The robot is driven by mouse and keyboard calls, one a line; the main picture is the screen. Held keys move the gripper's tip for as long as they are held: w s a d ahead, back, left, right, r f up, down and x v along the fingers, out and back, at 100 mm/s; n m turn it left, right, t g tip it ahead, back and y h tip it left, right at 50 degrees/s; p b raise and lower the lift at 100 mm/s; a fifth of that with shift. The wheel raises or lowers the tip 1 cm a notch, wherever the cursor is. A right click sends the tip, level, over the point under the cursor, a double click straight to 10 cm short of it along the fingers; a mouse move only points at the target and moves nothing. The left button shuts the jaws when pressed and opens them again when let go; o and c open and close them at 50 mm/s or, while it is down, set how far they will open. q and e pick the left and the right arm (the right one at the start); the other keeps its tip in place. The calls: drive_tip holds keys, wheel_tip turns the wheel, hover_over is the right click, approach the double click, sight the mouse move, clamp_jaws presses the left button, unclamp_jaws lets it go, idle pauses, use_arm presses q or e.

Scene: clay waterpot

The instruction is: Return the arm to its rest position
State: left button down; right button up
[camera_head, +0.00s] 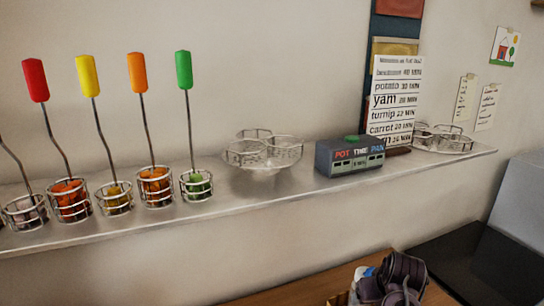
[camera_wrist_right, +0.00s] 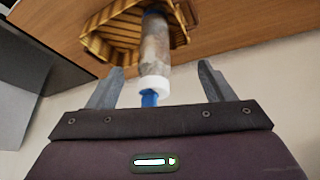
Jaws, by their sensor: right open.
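My right gripper (camera_wrist_right: 161,67) is open in the right wrist view, its two grey fingers spread apart. A worn grey-brown cylinder (camera_wrist_right: 156,50) with a white collar and a blue tip stands out of a slatted wooden container (camera_wrist_right: 108,28) and reaches toward the gap between the fingers. I cannot tell whether it touches either finger. In the head view my dark purple right wrist (camera_head: 402,275) is at the bottom, right of centre, with a white and blue piece (camera_head: 361,274) beside it. My left gripper is not in view.
A wall shelf (camera_head: 290,205) holds several wire baskets with coloured-handled rods at the left, and empty wire baskets (camera_head: 265,152). A grey "POT THE PAN" box (camera_head: 349,157) sits near a cooking-time sign (camera_head: 395,95). A wooden surface (camera_head: 310,290) and a black panel (camera_head: 480,262) lie below.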

drive_tip(key=s+a+f+n+g, duration=0.1)
drive_tip(key=s+a+f, duration=0.1)
drive_tip(key=s, duration=0.6)
drive_tip(key=s+a+f+n, duration=0.1)
drive_tip(key=s+a+f, duration=0.15)
drive_tip(key=s, duration=0.55)
drive_tip(key=s+a+f+g, duration=0.1)
drive_tip(key=s+a, duration=0.1)
drive_tip(key=s, duration=0.7)
wheel_tip(320, 180, down, 36)
drive_tip(key=s+g+b, duration=0.1)
drive_tip(key=b, duration=0.7)
drive_tip(key=s+d+f+b, duration=0.1)
drive_tip(key=s+f+b, duration=0.2)
drive_tip(key=s+f, duration=0.7)
drive_tip(key=s+d+f+g+b, duration=0.1)
drive_tip(key=s+d+f+b, duration=0.1)
drive_tip(key=s+f, duration=0.8)
wheel_tip(320, 180, down, 6)
drive_tip(key=shift+s+f+n+y+b, duration=0.2)
drive_tip(key=shift+f+n+y+b, duration=0.15)
drive_tip(key=shift+b, duration=0.4)
